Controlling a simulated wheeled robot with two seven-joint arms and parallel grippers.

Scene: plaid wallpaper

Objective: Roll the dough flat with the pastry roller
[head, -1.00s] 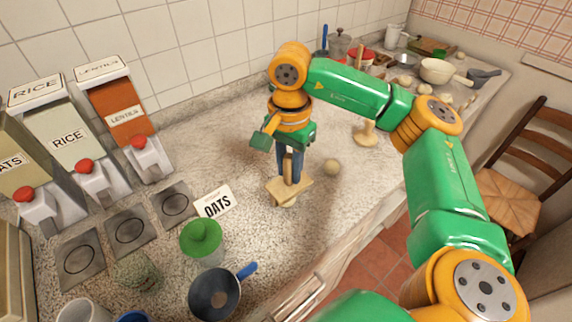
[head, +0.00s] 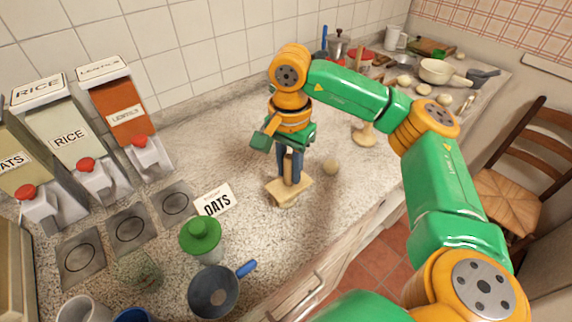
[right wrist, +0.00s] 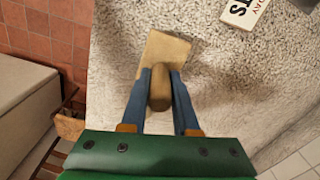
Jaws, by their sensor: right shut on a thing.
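My right gripper (head: 289,165) is shut on the upright handle of a wooden tool, apparently the pastry roller (head: 289,187). Its broad wooden head is low over the counter, with a paler rounded part beneath; I cannot tell whether it touches the counter. In the right wrist view, the blue fingers (right wrist: 160,90) flank the roller's handle, and its flat head (right wrist: 166,48) shows beyond them. My left gripper is not in view.
A green-lidded jar (head: 201,236), a blue-handled pan (head: 215,290) and an OATS card (head: 214,200) are near left. Dispensers (head: 70,135) line the wall. Pale balls and a pot (head: 440,72) are at the far end.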

